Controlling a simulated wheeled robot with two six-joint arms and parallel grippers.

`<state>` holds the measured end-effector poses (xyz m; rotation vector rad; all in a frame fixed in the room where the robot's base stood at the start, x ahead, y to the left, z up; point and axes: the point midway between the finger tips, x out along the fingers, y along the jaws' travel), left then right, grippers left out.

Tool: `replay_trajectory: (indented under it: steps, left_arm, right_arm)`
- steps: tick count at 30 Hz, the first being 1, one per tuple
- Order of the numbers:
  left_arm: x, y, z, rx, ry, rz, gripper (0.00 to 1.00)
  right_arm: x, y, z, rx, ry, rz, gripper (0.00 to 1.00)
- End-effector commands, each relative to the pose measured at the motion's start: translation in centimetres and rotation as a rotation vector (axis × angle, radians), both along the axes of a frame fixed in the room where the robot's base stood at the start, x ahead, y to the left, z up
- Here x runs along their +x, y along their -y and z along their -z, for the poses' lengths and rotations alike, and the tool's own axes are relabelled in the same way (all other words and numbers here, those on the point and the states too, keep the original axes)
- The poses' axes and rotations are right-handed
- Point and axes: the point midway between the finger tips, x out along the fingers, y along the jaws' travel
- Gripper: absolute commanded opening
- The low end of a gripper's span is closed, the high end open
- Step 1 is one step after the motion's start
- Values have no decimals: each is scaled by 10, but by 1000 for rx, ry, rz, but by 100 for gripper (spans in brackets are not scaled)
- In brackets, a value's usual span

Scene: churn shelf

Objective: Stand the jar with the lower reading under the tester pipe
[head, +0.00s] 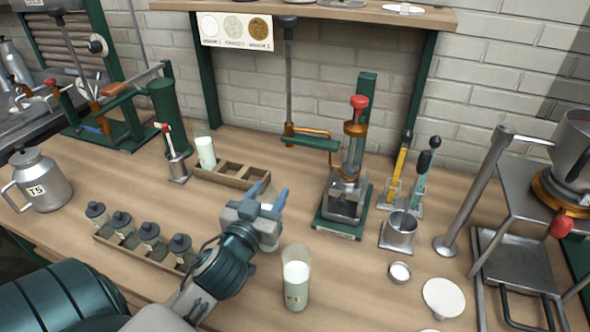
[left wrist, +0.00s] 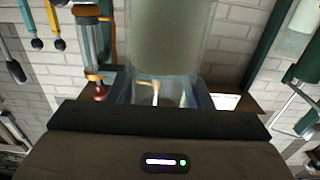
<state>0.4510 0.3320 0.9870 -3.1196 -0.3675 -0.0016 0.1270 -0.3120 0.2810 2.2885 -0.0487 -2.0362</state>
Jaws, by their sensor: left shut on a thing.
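My left gripper (head: 268,193) is shut on a glass jar (head: 268,238) with pale contents, left of the tester. The held jar fills the upper middle of the left wrist view (left wrist: 170,40); its reading is not legible. A second jar of white liquid (head: 296,288) stands on the bench in front, with a label too small to read. A third jar (head: 206,152) stands in the left end of a wooden rack (head: 228,178). The tester (head: 345,198) is a green stand with a red-topped column and a copper pipe (head: 312,132) at its left. My right gripper is not in view.
A tray of several small lidded jars (head: 150,236) lies left of my left gripper. A metal cup (head: 399,230), small dish (head: 400,272) and white disc (head: 443,297) lie to the right. A metal can (head: 42,183) stands far left. Bench between the front jar and tester is clear.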

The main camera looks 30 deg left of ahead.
Motion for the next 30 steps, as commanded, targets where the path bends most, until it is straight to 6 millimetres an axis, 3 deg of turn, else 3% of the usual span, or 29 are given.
replay_trajectory:
  steps: [5,15,22,28,30]
  left_arm:
    - [30,-7,-4,2,3,-1,0]
    - [94,-22,-4,0,1,-1,0]
    - [113,-27,-3,0,2,-1,0]
    - [147,-35,-4,-1,1,-1,0]
    - [144,-35,9,-1,-3,-1,0]
  right_arm:
    - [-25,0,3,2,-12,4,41]
    - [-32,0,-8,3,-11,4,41]
    - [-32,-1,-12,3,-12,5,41]
    - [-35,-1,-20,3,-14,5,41]
    - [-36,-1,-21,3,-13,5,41]
